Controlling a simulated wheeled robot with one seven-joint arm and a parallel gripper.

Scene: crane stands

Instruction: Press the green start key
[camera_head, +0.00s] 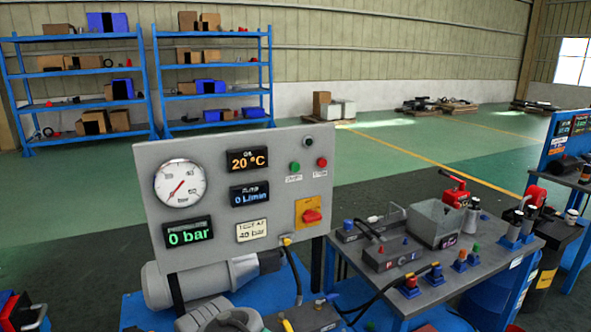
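The green start key (295,167) is a small round button on the upper right of a grey upright control panel (222,174). A small label, too small to read surely, sits below it. A red button (321,162) is just right of it, and a dark round fitting (308,142) is above the two. The green key is in clear view with nothing in front of it. I cannot make out my gripper's fingers in this view.
A grey motor (205,277) lies below.

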